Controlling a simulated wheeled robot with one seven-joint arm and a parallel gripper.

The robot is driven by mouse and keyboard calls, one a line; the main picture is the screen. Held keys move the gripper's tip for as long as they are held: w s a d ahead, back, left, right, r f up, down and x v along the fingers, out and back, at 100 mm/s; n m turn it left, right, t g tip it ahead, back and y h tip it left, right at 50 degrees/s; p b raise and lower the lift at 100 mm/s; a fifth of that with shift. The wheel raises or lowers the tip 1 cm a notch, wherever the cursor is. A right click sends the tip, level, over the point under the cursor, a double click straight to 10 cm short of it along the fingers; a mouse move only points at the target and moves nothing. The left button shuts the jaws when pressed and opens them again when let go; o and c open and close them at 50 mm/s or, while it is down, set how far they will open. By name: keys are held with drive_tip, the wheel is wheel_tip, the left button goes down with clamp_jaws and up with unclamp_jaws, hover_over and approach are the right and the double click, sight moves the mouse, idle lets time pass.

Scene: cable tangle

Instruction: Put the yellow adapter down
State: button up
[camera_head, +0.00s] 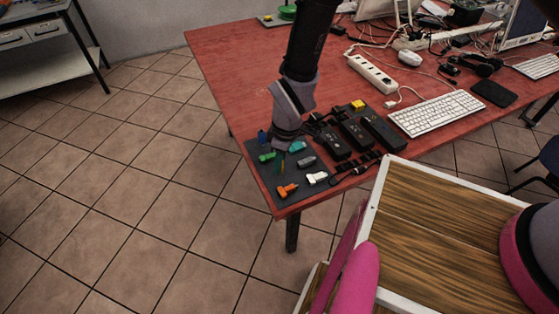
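My gripper (283,152) is over the dark mat (262,180) at the near left corner of the red desk, pointing down. Its fingers are small and dark here, so I cannot tell whether they are open or shut. A thin yellowish sliver (282,168) shows just under the fingertips; I cannot tell whether it is held or lies on the mat. A yellow block (358,105) lies farther back on the desk, behind the black power bricks. Around the gripper on the mat are blue (262,136), green (267,157), teal (298,146), grey (306,161), white (317,178) and orange (287,190) adapters.
Black power bricks (356,135) and dark cables stand right of the mat. A white power strip (372,74), a keyboard (437,113) and a mouse (409,58) lie beyond. The red desk (235,75) is clear at left. Its near edge is close to the mat.

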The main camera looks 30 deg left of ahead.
drive_tip(key=shift+o, duration=1.2)
wheel_tip(320, 180, up, 12)
drive_tip(key=d, duration=0.1)
drive_tip(key=shift+d+r, duration=0.15)
drive_tip(key=shift+d, duration=0.1)
drive_tip(key=shift+w, duration=0.1)
drive_tip(key=w+d+r+m+t+y, duration=0.1)
drive_tip(key=w+d+r+m, duration=0.4)
drive_tip(key=w+d+r, duration=0.55)
drive_tip(key=w+d+r+m+t+y, duration=0.1)
drive_tip(key=w+d+r+m, duration=0.55)
drive_tip(key=r, duration=0.75)
drive_tip(key=w+d+r+m+t, duration=0.1)
drive_tip(key=d+r+m, duration=0.1)
drive_tip(key=d+r, duration=0.35)
drive_tip(key=w+d+r+m+t, duration=0.1)
drive_tip(key=d+r+m, duration=0.15)
drive_tip(key=d, duration=0.65)
drive_tip(key=s+d+r+m+t, duration=0.1)
drive_tip(key=s+d+r+m, duration=0.1)
drive_tip(key=d, duration=0.3)
drive_tip(key=s+d+r+m+t+h, duration=0.1)
drive_tip(key=s+d+r+m, duration=0.2)
drive_tip(key=d, duration=0.2)
drive_tip(key=s+d+r+m+t, duration=0.1)
drive_tip(key=s+d+r+m, duration=0.1)
drive_tip(key=d, duration=0.3)
drive_tip(key=shift+s+r+m, duration=0.15)
drive_tip(key=shift+s+m, duration=0.15)
drive_tip(key=shift+s, duration=0.45)
